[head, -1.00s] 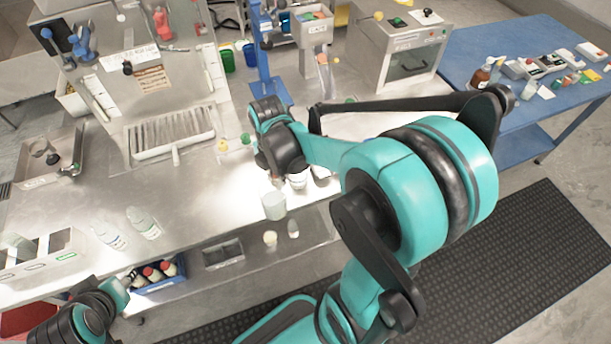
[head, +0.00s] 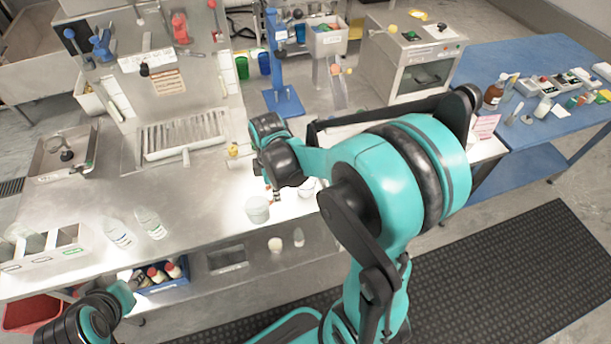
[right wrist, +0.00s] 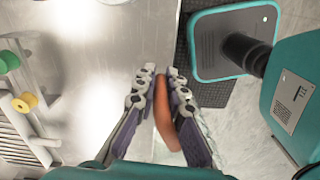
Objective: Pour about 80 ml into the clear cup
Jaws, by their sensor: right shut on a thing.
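My right gripper (right wrist: 164,75) is shut on a curved orange-brown piece (right wrist: 163,110) that looks like a handle. In the head view this gripper (head: 272,192) hangs over the bright front part of the steel bench. A pale, cup-like vessel (head: 257,210) shows close to its lower left; I cannot tell whether it is joined to the held piece. Another pale cup (head: 307,187) is just right of the gripper, partly hidden by my arm. I cannot tell which one is the clear cup, nor any liquid level. My left arm shows at the lower left, its gripper out of view.
Two clear bottles (head: 150,223) and a white divided box (head: 45,248) stand on the left of the steel bench (head: 180,200). A drain grate (head: 182,135) lies behind. A blue stand (head: 283,75) and a metal machine (head: 412,58) are at the back.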

